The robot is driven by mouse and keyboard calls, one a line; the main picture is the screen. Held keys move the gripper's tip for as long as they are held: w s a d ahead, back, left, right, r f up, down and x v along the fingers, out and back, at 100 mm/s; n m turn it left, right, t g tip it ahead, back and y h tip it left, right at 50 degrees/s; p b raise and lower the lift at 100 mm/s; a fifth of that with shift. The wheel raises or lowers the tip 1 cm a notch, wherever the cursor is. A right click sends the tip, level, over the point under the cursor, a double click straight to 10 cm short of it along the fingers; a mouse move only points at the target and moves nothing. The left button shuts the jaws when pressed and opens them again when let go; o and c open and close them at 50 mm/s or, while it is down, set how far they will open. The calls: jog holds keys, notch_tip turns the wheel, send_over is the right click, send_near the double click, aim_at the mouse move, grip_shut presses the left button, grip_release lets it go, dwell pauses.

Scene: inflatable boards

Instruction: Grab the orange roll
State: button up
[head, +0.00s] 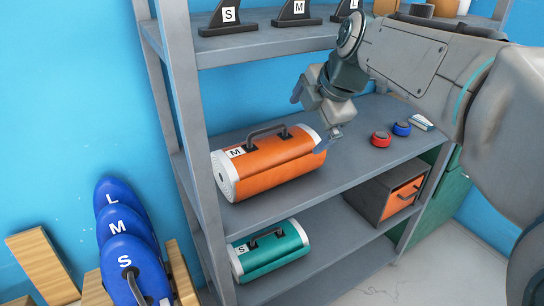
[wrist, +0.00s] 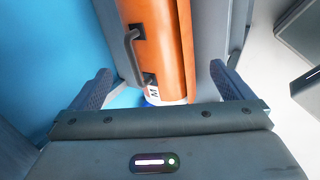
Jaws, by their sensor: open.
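The orange roll (head: 265,165) lies on the middle shelf in the head view, with a white M label, a dark carry handle on top and a pale coiled end facing left. My gripper (head: 328,138) is at the roll's right end, close above it; I cannot tell if it touches. In the wrist view the orange roll (wrist: 168,45) runs up between the two spread fingers of my gripper (wrist: 162,85), its handle left of centre and its M label near the palm. The jaws are open and hold nothing.
A teal roll marked S (head: 268,250) lies on the lower shelf. Red (head: 381,139) and blue (head: 402,129) round items sit right of the orange roll. A grey box with an orange front (head: 388,193) is below them. Black fins (head: 293,10) stand on the upper shelf. Blue boards (head: 127,245) stand at left.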

aim_at(286, 146)
jog(key=shift+n, duration=0.6)
jog(key=x, duration=1.2)
jog(key=shift+w+a+r+b, duration=0.1)
jog(key=shift+w+a+b, duration=0.2)
jog(key=shift+w, duration=0.1)
jog(key=shift+s+d, duration=0.2)
jog(key=shift+s, duration=0.1)
jog(key=c, duration=2.1)
jog(key=shift+w+a+f, duration=0.15)
jog(key=shift+w+f, duration=0.1)
grip_shut()
jog(key=shift+r, duration=0.1)
jog(key=shift+w+r, duration=0.1)
jog(key=shift+r, duration=0.15)
